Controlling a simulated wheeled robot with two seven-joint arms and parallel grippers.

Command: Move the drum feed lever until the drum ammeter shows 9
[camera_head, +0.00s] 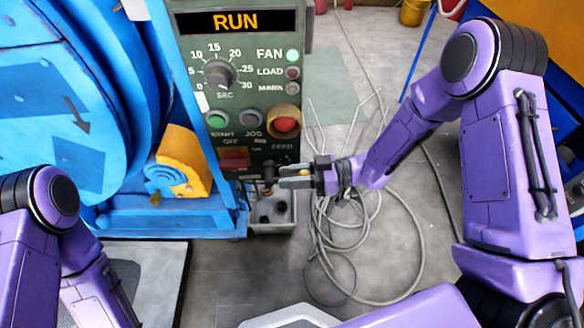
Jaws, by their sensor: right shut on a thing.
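The green control panel (240,110) stands upright at the top centre. The feed lever (269,174) is a short dark lever low on its right side, below the FEED label. My right gripper (282,176) reaches in from the right and is shut on the lever; its fingers partly hide it. The display (236,22) reads RUN. I see no drum ammeter in this view. My left arm shows at the lower left, but its gripper is out of view.
A big blue drum machine (60,110) with a yellow motor cover (180,165) fills the left. A grey box (272,210) sits below the panel. Loose grey cables (345,245) lie coiled on the floor under my right arm. The floor at lower centre is mostly clear.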

